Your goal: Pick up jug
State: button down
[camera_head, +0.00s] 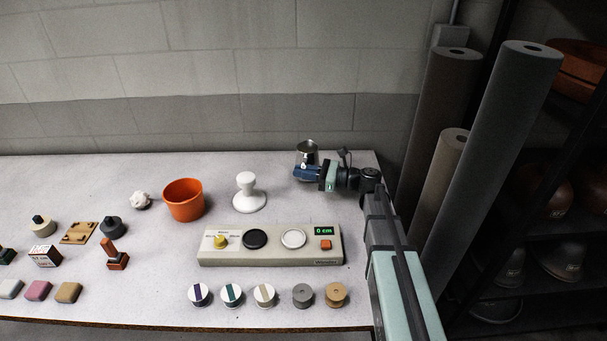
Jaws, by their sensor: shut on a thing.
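The jug (307,148) is a small metallic grey vessel near the back right of the table. My gripper (303,170) reaches in from the right with its blue fingers at the front of the jug and is shut on it. The fingers cover the jug's lower part. I cannot tell whether its base touches the table or is lifted off it.
An orange pot (184,201) and a white knobbed piece (247,196) stand to the left. A control box (270,257) with a "0 cm" display lies in front, with several round spools before it. Tall rolls (490,150) stand at the right. The back middle of the table is clear.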

jog(key=shift+r, duration=4.35)
